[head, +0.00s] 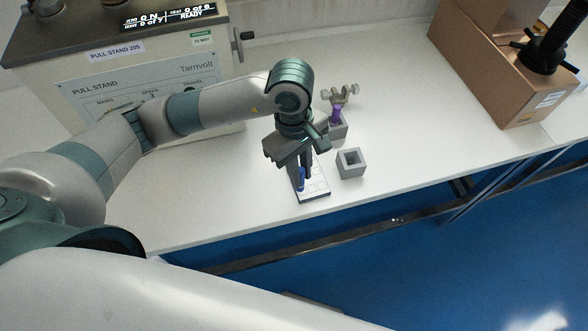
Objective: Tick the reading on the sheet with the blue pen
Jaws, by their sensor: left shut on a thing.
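The sheet (315,189) lies on the white bench near its front edge, with rows of boxes on it. The blue pen (300,181) stands roughly upright over the sheet's left part. My left gripper (302,172) points down over the sheet and is shut on the blue pen. The pen's upper part is hidden by the gripper. I cannot tell whether the tip touches the sheet. The far part of the sheet is hidden behind the gripper. My right gripper is not in view.
An empty grey square holder (351,163) stands just right of the sheet. Behind it, another grey holder (338,130) carries a purple-handled tool (337,112). The pull stand (140,75) fills the back left. A cardboard box (490,60) stands at the back right.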

